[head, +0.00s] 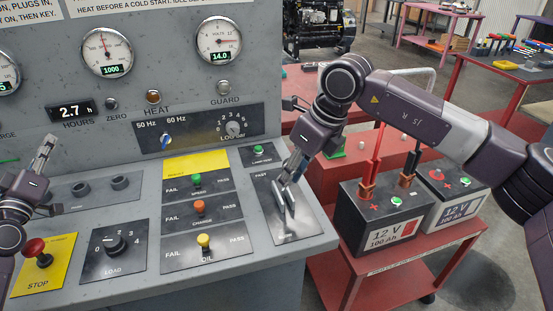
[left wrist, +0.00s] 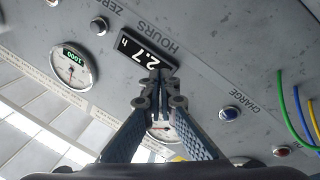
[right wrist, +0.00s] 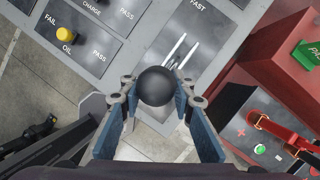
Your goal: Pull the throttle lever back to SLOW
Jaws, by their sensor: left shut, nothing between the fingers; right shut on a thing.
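The throttle plate (head: 300,228) is at the right end of the sloped console, marked FAST at its far end, with pale slot rails. The lever's black ball knob (right wrist: 155,87) shows in the right wrist view. My right gripper (right wrist: 156,92) has its fingers on both sides of the knob and is shut on it. In the head view my right gripper (head: 291,171) is over the plate and hides the knob. The lever's exact place along the slot is hard to tell. My left gripper (head: 46,150) is shut and empty at the console's left; its tips show in the left wrist view (left wrist: 156,85).
A red STOP button (head: 34,248), a LOAD knob (head: 114,243) and several coloured switches (head: 204,241) sit on the console left of the throttle. A red cart (head: 345,285) with two batteries (head: 380,215) stands close on the right. Gauges (head: 107,52) fill the upright panel.

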